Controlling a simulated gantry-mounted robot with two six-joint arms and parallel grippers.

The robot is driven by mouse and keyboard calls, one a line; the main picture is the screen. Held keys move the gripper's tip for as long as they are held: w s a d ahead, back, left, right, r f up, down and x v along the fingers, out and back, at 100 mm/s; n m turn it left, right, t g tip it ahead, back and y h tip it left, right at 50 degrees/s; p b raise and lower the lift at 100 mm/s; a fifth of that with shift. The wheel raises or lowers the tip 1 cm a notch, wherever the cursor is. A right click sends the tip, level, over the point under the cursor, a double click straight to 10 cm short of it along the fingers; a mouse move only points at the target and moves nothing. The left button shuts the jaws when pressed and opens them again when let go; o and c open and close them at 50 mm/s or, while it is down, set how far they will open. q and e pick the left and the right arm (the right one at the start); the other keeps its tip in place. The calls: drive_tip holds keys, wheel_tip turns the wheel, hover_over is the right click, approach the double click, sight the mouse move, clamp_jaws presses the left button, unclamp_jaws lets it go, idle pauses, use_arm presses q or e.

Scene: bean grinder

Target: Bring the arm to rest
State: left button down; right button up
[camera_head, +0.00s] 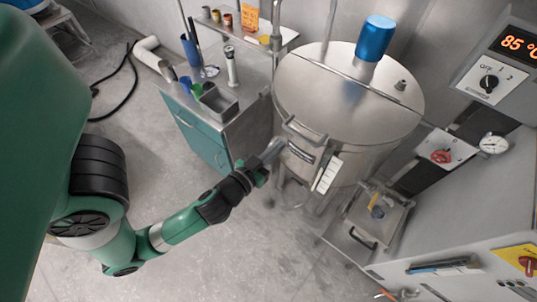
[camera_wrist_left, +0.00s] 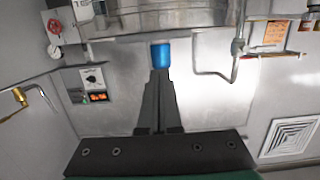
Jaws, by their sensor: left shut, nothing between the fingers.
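My left arm comes in from the left in the head view. Its gripper (camera_head: 274,150) is in front of the steel tank (camera_head: 350,155), just left of the handle (camera_head: 303,140) on the tank's side. I cannot tell whether the fingertips touch the tank. In the left wrist view the gripper's dark fingers (camera_wrist_left: 160,78) are together and hold nothing. The tank (camera_wrist_left: 150,15) spans the top of that view, upside down, with its blue cap (camera_wrist_left: 160,56) beyond the fingertips. My right gripper is not in view.
A control panel (camera_head: 490,85) reading 85 °C and a grey machine (camera_head: 470,220) are at the right. Open floor (camera_head: 220,260) lies below the arm.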

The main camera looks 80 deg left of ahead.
use_arm(q)
drive_tip(key=v, duration=0.3)
drive_tip(key=shift+s+d+f+b, duration=0.1)
drive_tip(key=shift+s+d+b, duration=0.15)
drive_tip(key=shift+b, duration=0.15)
